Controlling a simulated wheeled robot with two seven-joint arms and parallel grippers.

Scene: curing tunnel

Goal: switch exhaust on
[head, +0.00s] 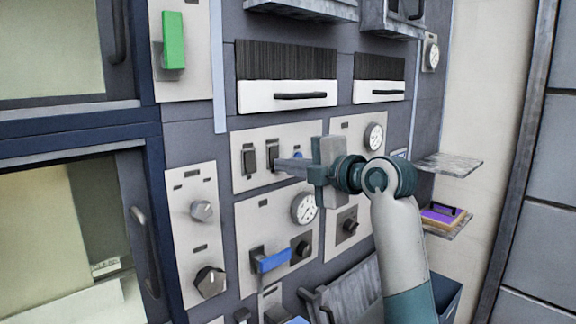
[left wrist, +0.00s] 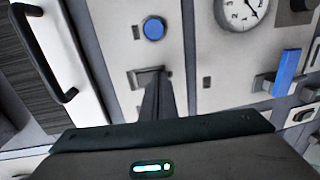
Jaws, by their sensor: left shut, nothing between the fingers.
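A pale panel (head: 240,184) carries two dark switches side by side, the left switch (head: 249,159) and the right switch (head: 272,153). I cannot read which one is marked exhaust. My left gripper (head: 280,164) is shut and empty, its fingertips at the right switch and partly covering it. In the left wrist view the shut fingers (left wrist: 156,92) reach a switch (left wrist: 146,77) with a dark surround; whether they touch it I cannot tell. A blue round button (left wrist: 154,28) is beside it. My right gripper is not in view.
Below are a dial gauge (head: 305,207), a blue-handled lever (head: 271,261) and black knobs (head: 209,281). Drawers with black handles (head: 301,96) are above. A green lever (head: 174,41) is at upper left. A small shelf (head: 449,163) juts out at right.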

